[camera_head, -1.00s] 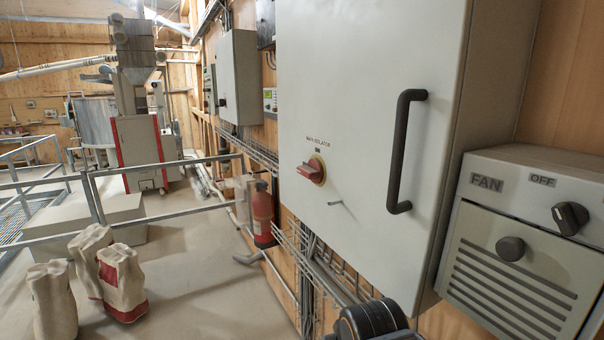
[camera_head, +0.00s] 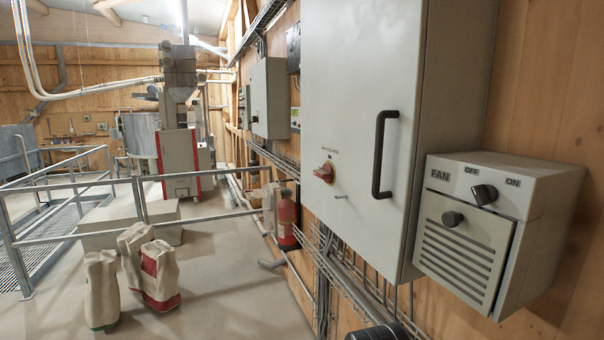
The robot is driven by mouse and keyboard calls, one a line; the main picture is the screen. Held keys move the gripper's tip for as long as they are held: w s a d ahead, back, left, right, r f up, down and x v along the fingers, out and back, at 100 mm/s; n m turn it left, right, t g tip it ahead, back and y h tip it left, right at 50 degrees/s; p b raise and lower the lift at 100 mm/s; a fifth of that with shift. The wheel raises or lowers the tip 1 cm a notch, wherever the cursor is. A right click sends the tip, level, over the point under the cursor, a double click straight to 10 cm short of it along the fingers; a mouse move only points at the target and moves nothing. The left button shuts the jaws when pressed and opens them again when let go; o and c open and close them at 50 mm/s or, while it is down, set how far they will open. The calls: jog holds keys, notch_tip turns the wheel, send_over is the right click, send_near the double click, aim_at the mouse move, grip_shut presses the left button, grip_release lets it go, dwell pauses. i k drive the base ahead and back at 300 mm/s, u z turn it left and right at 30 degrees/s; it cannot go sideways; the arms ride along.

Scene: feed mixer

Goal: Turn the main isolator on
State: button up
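The main isolator (camera_head: 325,173) is a red rotary handle on the front of a large pale grey cabinet (camera_head: 352,85). A small label sits above it, too small to read clearly now. The red handle lies roughly sideways, slightly tilted; I cannot tell its on or off position from markings. A black bar handle (camera_head: 383,155) is on the cabinet door to its right, and the door is shut. My gripper's fingers are not in view; a dark rounded part at the bottom edge looks like my arm.
A red extinguisher (camera_head: 287,220) and wire cable trays (camera_head: 350,270) are below left. Sacks (camera_head: 158,275) and a railing (camera_head: 90,228) stand left, with clear floor (camera_head: 230,290) between.

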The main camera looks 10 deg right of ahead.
aim_at(326, 174)
jog(key=u, duration=0.7)
jog(key=i, duration=0.65)
jog(key=u, duration=0.45)
